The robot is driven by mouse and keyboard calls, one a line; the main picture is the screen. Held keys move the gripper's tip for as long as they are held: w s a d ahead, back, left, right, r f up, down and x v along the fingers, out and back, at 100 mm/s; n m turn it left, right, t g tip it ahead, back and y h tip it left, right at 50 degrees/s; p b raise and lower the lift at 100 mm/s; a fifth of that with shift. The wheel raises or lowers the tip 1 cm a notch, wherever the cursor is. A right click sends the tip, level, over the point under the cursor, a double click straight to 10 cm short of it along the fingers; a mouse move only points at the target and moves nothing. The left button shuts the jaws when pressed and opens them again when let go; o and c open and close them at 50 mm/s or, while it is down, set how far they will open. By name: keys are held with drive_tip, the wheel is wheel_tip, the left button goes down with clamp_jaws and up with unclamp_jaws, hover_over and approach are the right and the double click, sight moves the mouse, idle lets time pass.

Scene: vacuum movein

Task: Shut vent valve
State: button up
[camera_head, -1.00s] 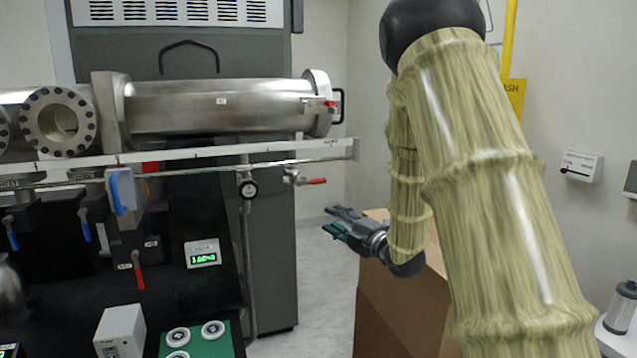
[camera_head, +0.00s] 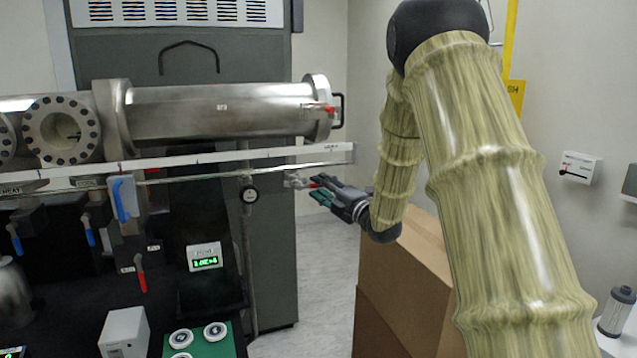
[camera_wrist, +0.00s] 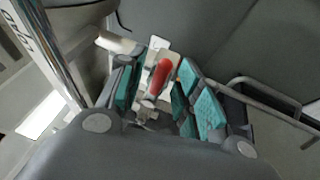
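A small valve (camera_head: 296,181) with a red lever handle sits below the right end of the long rail, under a small label too blurred to read. In the wrist view the red handle (camera_wrist: 158,76) points toward my gripper. My gripper (camera_head: 320,190) has dark fingers with teal pads and is at the valve's right side. In the wrist view the fingers of my gripper (camera_wrist: 157,92) are apart, with the red handle between them and gaps visible on both sides. The fingers partly hide the handle in the head view.
The rail (camera_head: 240,157) and the steel cylinder (camera_head: 215,110) run above the valve. Other blue and red levers (camera_head: 141,281) are further left. A cardboard box (camera_head: 405,275) stands below my arm.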

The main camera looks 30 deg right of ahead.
drive_tip(key=shift+x, duration=0.75)
clamp_jaws()
